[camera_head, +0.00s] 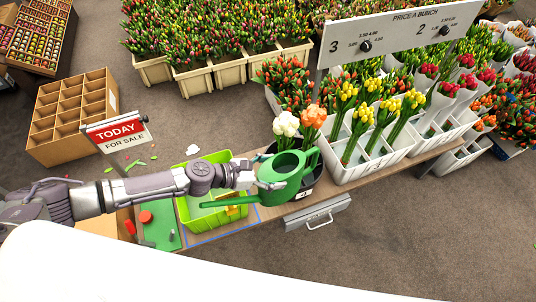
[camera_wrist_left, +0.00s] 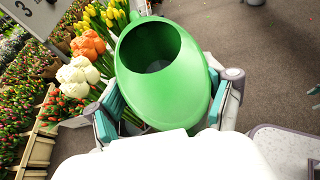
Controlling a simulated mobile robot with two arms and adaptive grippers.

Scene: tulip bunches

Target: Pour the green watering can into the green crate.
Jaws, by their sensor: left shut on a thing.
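The green watering can (camera_head: 283,172) is held by my left gripper (camera_head: 260,181), raised near the crate's right end and the dark bucket. Its long spout points left, over the crate. In the left wrist view the can (camera_wrist_left: 165,95) sits between the two teal-padded fingers of my gripper (camera_wrist_left: 168,108), its dark opening facing the camera. The bright green crate (camera_head: 186,213) stands on the table under my left forearm, which hides part of its inside. No water stream shows. My right gripper is not in view.
A dark bucket (camera_head: 320,190) with white and orange flowers stands just right of the crate, close behind the can. White tulip bins (camera_head: 350,172) stand farther right. A red "TODAY" sign (camera_head: 116,130) stands left. A blue outline (camera_head: 222,233) marks the table around the crate.

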